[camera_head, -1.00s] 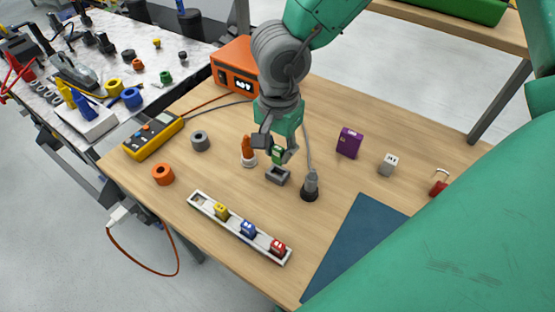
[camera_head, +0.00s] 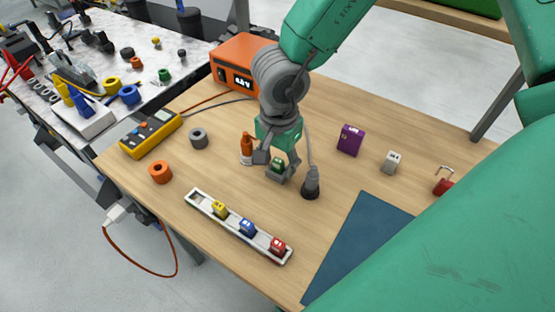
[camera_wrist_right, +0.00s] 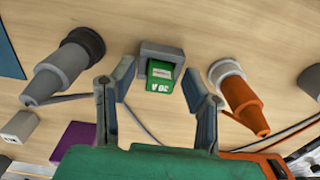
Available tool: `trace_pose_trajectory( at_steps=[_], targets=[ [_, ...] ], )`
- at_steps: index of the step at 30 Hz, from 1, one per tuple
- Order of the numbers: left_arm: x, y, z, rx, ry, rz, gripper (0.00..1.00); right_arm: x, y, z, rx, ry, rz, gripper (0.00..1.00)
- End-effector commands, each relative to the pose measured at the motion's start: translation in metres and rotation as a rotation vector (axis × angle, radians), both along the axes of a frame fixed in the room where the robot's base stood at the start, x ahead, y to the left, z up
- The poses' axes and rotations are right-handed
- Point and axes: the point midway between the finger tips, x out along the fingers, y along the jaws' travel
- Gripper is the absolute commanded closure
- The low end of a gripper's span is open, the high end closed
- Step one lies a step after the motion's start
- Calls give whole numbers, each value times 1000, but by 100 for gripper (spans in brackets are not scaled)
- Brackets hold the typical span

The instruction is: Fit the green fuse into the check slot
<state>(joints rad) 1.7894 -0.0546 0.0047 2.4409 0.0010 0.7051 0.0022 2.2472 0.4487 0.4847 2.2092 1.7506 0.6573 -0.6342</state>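The green fuse (camera_head: 278,163) sits in the grey check slot (camera_head: 277,176) on the wooden table. In the wrist view the green fuse (camera_wrist_right: 160,77) stands inside the frame of the grey slot block (camera_wrist_right: 162,50); how deep it sits I cannot tell. My right gripper (camera_head: 277,164) is right over the slot, with one finger on each side of the fuse. In the wrist view the fingers of my right gripper (camera_wrist_right: 159,85) are spread, with clear gaps to the fuse. My left gripper is not in view.
A white rack (camera_head: 206,206) with yellow, blue and red fuses lies in front. A purple block (camera_head: 350,140) and a grey block (camera_head: 391,162) stand to the right.

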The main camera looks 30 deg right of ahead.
Motion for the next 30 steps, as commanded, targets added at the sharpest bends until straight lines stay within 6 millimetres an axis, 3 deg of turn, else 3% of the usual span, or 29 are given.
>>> trace_pose_trajectory(
  at_steps=[4, 7, 15, 21, 30],
  targets=[
    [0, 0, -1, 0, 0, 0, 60, 0, 0, 4, 1, -2, 0, 58],
    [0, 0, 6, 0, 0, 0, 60, 1, 0, 17, 1, -3, -2, 58],
    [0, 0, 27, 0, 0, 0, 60, 1, 0, 76, 2, -5, -2, 58],
    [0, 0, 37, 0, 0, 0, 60, 0, 0, 109, 1, -3, -1, 58],
    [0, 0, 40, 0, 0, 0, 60, 0, 0, 123, 0, 0, 0, 58]
  ],
)
